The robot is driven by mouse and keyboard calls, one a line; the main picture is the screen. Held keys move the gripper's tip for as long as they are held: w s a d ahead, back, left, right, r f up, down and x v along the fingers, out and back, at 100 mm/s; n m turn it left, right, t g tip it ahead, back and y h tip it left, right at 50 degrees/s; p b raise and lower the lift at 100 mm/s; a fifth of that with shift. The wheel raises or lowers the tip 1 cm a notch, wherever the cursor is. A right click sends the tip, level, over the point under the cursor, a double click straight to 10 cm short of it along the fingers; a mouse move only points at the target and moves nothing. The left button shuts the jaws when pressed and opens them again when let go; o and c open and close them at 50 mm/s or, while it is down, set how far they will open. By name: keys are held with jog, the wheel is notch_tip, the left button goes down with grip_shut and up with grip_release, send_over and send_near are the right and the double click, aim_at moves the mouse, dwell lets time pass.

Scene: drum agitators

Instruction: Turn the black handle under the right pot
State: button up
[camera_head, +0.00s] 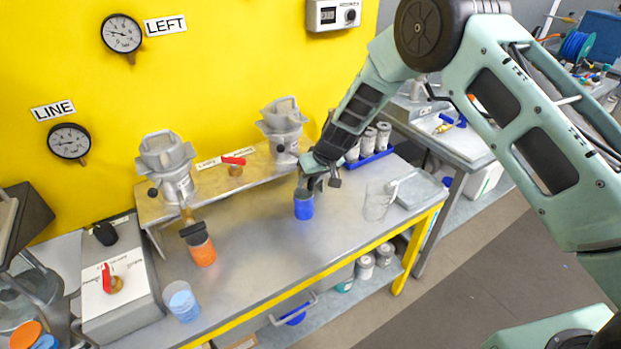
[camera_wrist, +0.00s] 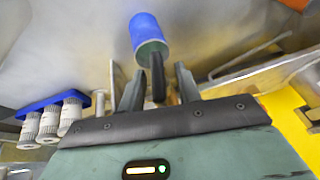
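The right pot (camera_head: 283,122) is a grey vessel on the raised shelf by the yellow wall. In the wrist view a black handle (camera_wrist: 158,78) stands between my fingertips, with a gap on each side. My gripper (camera_head: 318,182) is just in front of and below the right pot. It also shows in the wrist view (camera_wrist: 157,88), with its fingers apart. A blue cup (camera_head: 303,207) stands on the table right below my gripper, and it is beyond the fingertips in the wrist view (camera_wrist: 147,32). In the head view my gripper hides the handle.
The left pot (camera_head: 167,165) has its own black handle (camera_head: 193,231) above an orange cup (camera_head: 203,252). A clear beaker (camera_head: 376,203) stands right of my gripper. A blue rack (camera_head: 372,160) holds white containers behind it. The table's front middle is clear.

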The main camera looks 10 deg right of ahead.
grip_shut()
